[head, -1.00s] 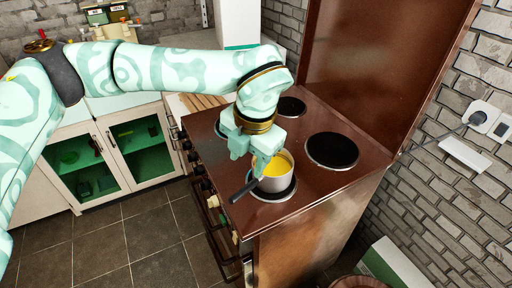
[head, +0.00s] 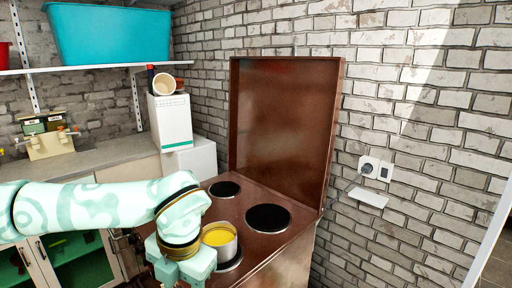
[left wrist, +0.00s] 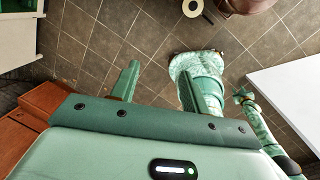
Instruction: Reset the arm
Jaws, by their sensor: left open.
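My left arm comes in from the left in the head view, with its gripper (head: 182,272) low in front of the stove, left of the pot. In the left wrist view the two fingers of this gripper (left wrist: 158,82) stand apart with nothing but floor between them. A small metal pot (head: 220,243) with yellow contents stands upright on the front burner of the brown stove (head: 268,238). The gripper partly overlaps the pot in the head view. What seems to be my right gripper (left wrist: 241,96) shows small in the left wrist view, too small to read its jaws.
The stove's raised lid (head: 285,125) stands behind the burners, against a brick wall with a socket (head: 369,168). A counter (head: 105,153) with a scale (head: 47,138) lies at the left. A shelf holds a blue tub (head: 108,35). Tiled floor (left wrist: 95,40) lies below the gripper.

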